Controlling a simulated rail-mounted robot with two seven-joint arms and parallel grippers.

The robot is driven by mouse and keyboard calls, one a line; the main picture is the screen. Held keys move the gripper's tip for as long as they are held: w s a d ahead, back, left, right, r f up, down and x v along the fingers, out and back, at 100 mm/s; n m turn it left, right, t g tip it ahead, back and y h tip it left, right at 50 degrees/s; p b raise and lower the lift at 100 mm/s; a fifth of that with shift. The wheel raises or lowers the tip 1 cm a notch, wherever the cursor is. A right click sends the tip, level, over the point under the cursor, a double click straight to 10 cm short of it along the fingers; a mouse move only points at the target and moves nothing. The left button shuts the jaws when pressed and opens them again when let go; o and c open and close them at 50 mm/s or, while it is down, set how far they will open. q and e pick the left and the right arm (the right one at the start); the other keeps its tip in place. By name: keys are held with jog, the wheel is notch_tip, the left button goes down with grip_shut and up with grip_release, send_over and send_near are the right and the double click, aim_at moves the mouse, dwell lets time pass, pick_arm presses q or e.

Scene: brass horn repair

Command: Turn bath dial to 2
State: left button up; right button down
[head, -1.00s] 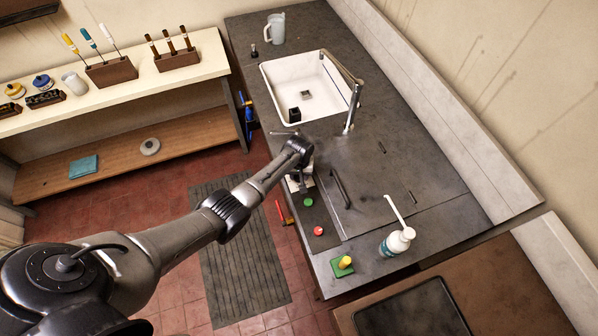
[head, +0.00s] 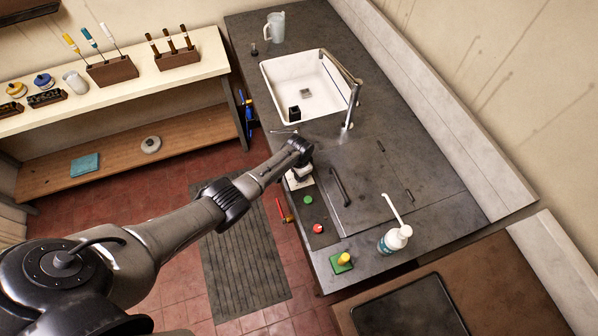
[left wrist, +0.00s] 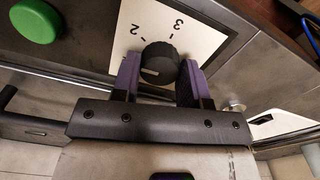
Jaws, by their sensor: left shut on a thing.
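The bath dial is a black ribbed knob (left wrist: 160,62) on a white plate (left wrist: 205,42) in the left wrist view. The numbers 2 and 3 show on the plate beyond the knob. In the head view, my left gripper (head: 301,170) is over the white dial plate (head: 294,182) at the counter's front edge, and my wrist hides the knob. My right gripper is not in view.
A green button (head: 308,200) and a red button (head: 318,229) sit beside the dial. A lid with a dark handle (head: 340,187) lies behind them. A white sink (head: 283,84) with a faucet is further back. A pump bottle (head: 395,240) stands on the near counter.

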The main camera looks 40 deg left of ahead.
pick_arm(q)
jog(key=m, duration=0.5)
jog(key=shift+m, duration=0.4)
dwell(0.5)
jog(key=o, duration=0.9)
jog(key=shift+r, duration=0.25)
notch_tip(320, 180, up, 13)
jog(key=p, duration=0.1)
jog(key=shift+r+p, duration=0.15)
jog(key=shift+p, duration=0.2)
